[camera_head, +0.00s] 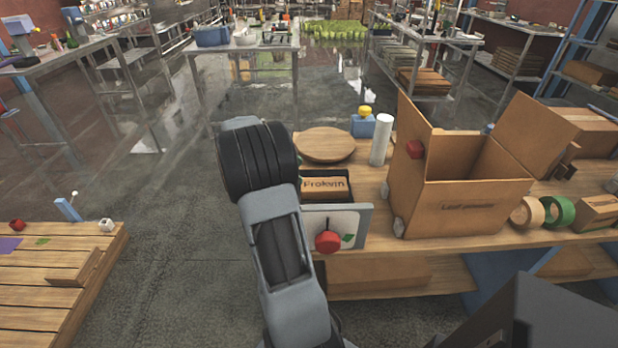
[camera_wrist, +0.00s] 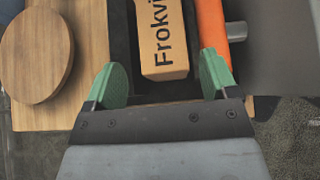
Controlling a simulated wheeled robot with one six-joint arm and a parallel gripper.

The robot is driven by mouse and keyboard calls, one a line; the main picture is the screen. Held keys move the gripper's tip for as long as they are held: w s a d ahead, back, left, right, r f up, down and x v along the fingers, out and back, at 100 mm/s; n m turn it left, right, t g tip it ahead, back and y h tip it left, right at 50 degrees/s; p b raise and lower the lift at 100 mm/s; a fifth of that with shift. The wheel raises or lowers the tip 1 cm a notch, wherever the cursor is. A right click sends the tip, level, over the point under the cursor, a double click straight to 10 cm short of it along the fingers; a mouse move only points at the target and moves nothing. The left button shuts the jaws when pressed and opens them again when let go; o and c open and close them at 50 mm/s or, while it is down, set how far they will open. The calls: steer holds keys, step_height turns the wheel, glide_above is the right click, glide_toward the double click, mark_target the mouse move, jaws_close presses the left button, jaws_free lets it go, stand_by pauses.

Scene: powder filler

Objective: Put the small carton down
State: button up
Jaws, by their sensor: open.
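The small carton (camera_head: 324,187), brown with the lettering "Frokvin", sits in a dark tray-like recess (camera_head: 347,174) on the wooden bench, behind a grey panel. In the wrist view the carton (camera_wrist: 162,38) lies ahead of my gripper (camera_wrist: 166,78). Its green fingers are spread wide, with a gap to either side of the carton. Its near end lies about level with the fingertips; I cannot tell whether the fingers are above or beside it. In the head view my arm hides the gripper.
A round wooden board (camera_head: 325,145) and a white cylinder (camera_head: 381,139) stand behind the recess. A large open cardboard box (camera_head: 470,207) is to the right, with tape rolls (camera_head: 559,211) beyond. A grey panel with a red knob (camera_head: 328,242) faces front. An orange bar (camera_wrist: 211,25) runs beside the carton.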

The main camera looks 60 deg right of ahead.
steer(key=w+a+r+m+t+y, duration=0.1)
steer(key=a+t, duration=0.2)
steer(key=a, duration=0.7)
steer(key=w+a+r+m+t+y, duration=0.15)
steer(key=a+t, duration=0.25)
steer(key=a, duration=0.5)
steer(key=s+a+f+m+t+y, duration=0.1)
steer(key=s+a+m+t+y, duration=0.1)
steer(key=a, duration=0.6)
steer(key=s+a+f+m+t+y, duration=0.1)
steer(key=s+a+m+t+y, duration=0.1)
steer(key=a, duration=0.6)
steer(key=shift+s+f+m+t, duration=0.15)
steer(key=shift+s+m+t, duration=0.2)
steer(key=shift+s+t, duration=0.25)
